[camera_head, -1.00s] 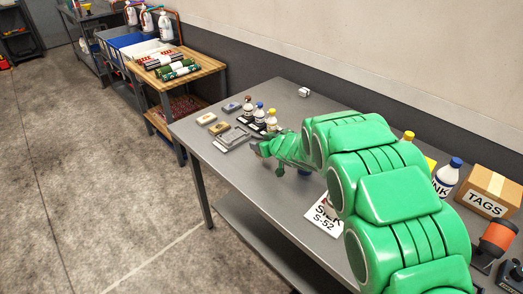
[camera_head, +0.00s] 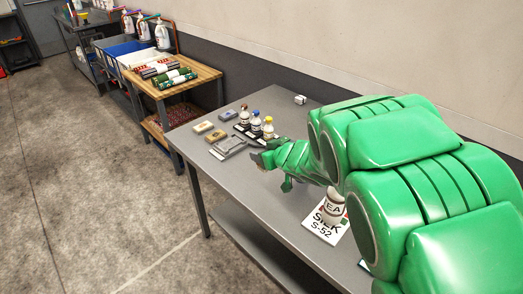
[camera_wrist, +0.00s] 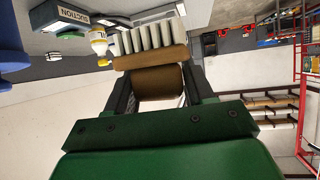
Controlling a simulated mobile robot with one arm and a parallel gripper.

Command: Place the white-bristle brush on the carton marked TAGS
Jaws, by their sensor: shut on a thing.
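In the wrist view, the white-bristle brush (camera_wrist: 150,38) sits between the two dark fingers of my gripper (camera_wrist: 158,82). My gripper is shut on its brown wooden body, and the pale bristles point away from the palm. In the head view, my gripper (camera_head: 264,160) is over the work table, just to the right of the grey tray; the brush cannot be made out there. The carton marked TAGS is not visible now; my green arm fills the right side of the head view.
The grey table (camera_head: 292,200) holds a SILK S-52 card (camera_head: 322,229) with a white jar, several small bottles (camera_head: 256,124), sponge-like blocks (camera_head: 203,127) and a grey tray (camera_head: 229,146). A wooden-topped cart (camera_head: 204,76) with rolls stands beyond. The table's front left is bare.

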